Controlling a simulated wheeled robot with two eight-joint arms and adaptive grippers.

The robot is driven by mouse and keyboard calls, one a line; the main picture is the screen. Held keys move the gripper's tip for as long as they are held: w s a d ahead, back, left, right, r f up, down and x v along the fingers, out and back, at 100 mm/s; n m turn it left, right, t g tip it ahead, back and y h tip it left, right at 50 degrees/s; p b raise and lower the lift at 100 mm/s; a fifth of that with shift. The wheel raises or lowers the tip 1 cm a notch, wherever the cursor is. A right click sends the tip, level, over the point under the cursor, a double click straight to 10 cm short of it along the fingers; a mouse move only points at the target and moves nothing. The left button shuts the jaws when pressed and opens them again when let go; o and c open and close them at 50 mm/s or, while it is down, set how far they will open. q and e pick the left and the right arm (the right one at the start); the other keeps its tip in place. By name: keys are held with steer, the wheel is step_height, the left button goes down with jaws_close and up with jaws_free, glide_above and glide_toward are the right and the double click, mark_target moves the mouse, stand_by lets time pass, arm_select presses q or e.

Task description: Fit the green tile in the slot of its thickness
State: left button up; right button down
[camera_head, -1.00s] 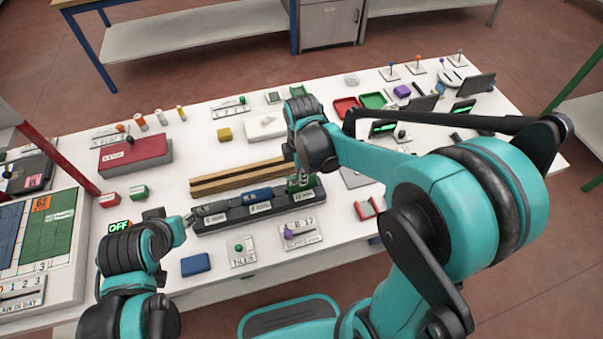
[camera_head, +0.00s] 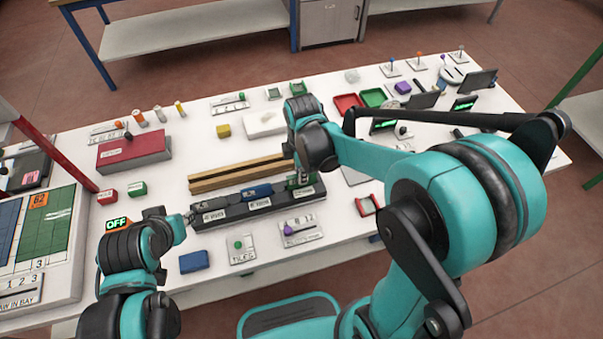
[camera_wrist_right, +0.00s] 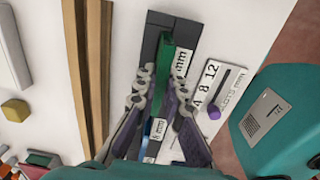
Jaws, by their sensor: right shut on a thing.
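The black rack (camera_head: 232,214) stands on the white table, with slots labelled in mm along its front. The green tile (camera_wrist_right: 181,62) stands on edge over the rack's right-end slot, labelled 12 mm, in line with the rack; I cannot tell how deep it sits. My right gripper (camera_wrist_right: 163,86) is shut on this tile from above. In the head view the tile (camera_head: 303,182) is partly hidden by the gripper. A blue tile (camera_head: 257,192) lies in the rack's middle part. My left gripper (camera_head: 188,218) is beside the rack's left end; its fingers are too small to judge.
Wooden rails (camera_head: 225,178) lie behind the rack. A red frame (camera_head: 367,205) lies to the right.

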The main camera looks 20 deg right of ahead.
steer(key=shift+f, duration=0.3)
steer(key=c, duration=1.5)
jaws_free()
steer(key=shift+c, duration=0.2)
step_height(320, 180, up, 12)
steer(key=shift+s, duration=0.15)
steer(key=s+d+f+m+t, duration=0.1)
steer(key=s+d+m+t, duration=0.1)
steer(key=s+m, duration=0.3)
steer(key=s+d+f+m+t, duration=0.2)
steer(key=s+m+t, duration=0.3)
steer(key=m, duration=0.8)
steer(key=shift+d+b, duration=0.35)
